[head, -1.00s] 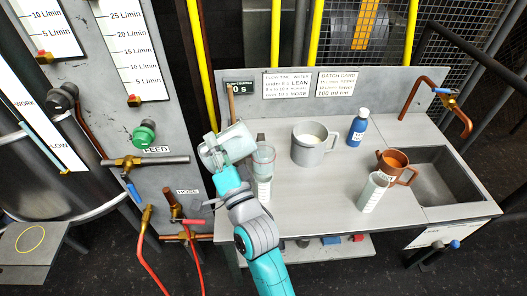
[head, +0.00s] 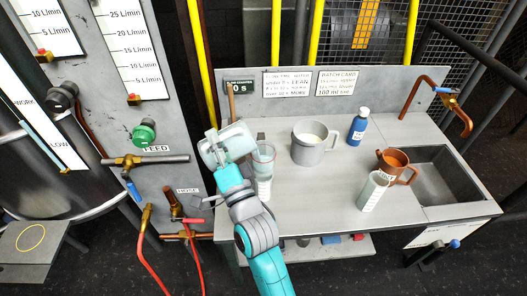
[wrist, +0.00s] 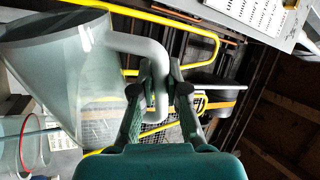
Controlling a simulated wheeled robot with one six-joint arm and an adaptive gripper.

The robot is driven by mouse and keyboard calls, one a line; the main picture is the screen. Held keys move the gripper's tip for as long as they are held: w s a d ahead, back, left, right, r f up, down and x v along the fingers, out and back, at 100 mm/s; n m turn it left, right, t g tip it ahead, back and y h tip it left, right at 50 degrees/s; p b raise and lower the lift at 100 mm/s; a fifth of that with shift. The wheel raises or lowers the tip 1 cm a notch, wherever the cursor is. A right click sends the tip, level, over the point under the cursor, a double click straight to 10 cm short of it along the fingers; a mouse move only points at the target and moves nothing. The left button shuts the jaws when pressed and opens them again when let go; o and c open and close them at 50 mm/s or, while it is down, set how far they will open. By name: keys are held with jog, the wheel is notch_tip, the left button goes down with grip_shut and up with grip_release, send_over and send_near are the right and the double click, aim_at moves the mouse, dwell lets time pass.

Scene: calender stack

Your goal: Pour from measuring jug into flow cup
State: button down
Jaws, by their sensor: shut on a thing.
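The clear measuring jug (head: 240,141) is tilted on its side above the left end of the bench. My gripper (head: 213,142) is shut on its handle. In the wrist view the jug (wrist: 55,55) fills the upper left, and my gripper (wrist: 160,80) has its fingers around the grey handle. The clear flow cup (head: 264,153) with a reddish rim is just right of and below the jug's mouth, above a clear beaker (head: 263,187). The cup's rim also shows at the wrist view's lower left (wrist: 22,140). I cannot tell whether liquid is flowing.
A sink (head: 445,180) is at right. A wooden stick (head: 231,103) rises behind the jug. The bench's front middle is clear.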

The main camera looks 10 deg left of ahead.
aim_at(229, 135)
jog(key=shift+w+d+r+m+t+h+p, duration=0.25)
jog(key=shift+w+d+r+m+t+p, duration=0.15)
jog(key=shift+d+r+m+p, duration=0.35)
jog(key=shift+w+d+r+m+t+h+p, duration=0.35)
jog(key=shift+d+m, duration=0.2)
jog(key=shift+m, duration=0.4)
dwell(2.2)
jog(key=shift+f, duration=0.1)
jog(key=a+f+n, duration=0.1)
jog(key=s+a+f+n+g+y, duration=0.1)
jog(key=n, duration=0.1)
jog(key=shift+s+a, duration=0.15)
jog(key=shift+s, duration=0.05)
jog(key=shift+a+f+n, duration=0.2)
jog(key=shift+f+n, duration=0.25)
jog(key=shift+n, duration=0.15)
jog(key=shift+s+f+g, duration=0.1)
jog(key=shift+g, duration=0.15)
